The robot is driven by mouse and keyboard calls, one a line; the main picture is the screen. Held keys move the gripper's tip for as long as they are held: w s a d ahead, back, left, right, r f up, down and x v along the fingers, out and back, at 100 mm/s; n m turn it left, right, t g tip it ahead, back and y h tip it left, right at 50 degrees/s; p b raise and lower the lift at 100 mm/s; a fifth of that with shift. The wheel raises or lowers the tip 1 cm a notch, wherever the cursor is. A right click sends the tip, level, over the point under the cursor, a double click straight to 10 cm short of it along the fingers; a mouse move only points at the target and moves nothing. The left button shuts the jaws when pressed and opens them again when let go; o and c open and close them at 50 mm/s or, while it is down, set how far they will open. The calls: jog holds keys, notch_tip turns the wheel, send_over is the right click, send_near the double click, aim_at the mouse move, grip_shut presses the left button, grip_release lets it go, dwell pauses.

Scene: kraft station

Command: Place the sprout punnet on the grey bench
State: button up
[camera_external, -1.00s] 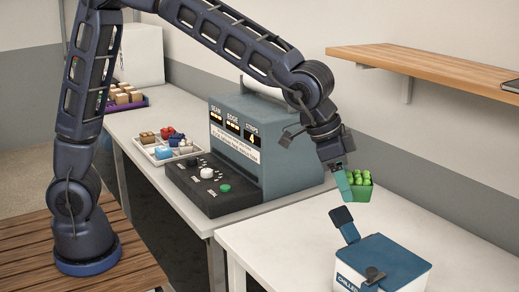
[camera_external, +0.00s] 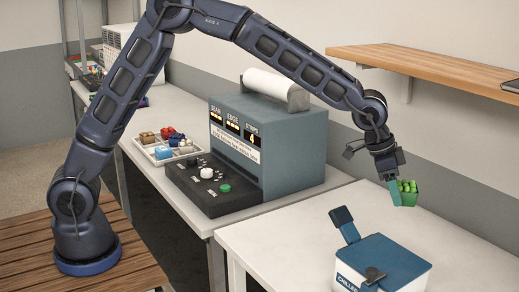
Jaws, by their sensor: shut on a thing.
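The sprout punnet (camera_external: 407,197) is a small green container with bright green sprouts showing at its top. My gripper (camera_external: 394,190) is shut on it, with a teal finger against its left side. The other finger is hidden. The punnet is slightly tilted and appears to be above the pale bench top (camera_external: 300,232) at the right. The size of any gap below it is hard to tell. I cannot tell which surface counts as the grey bench.
A white chiller box (camera_external: 385,265) with a blue lid and a raised flap stands in front. A grey machine (camera_external: 265,140) with a roll on top stands left of the gripper. A tray of small items (camera_external: 168,145) sits farther left. A wooden shelf (camera_external: 430,65) hangs above.

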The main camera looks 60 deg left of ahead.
notch_tip(320, 180, down, 16)
jog(key=shift+r, duration=0.2)
dwell(0.4)
jog(key=o, duration=1)
jog(key=shift+f, duration=0.1)
jog(key=shift+c, duration=0.2)
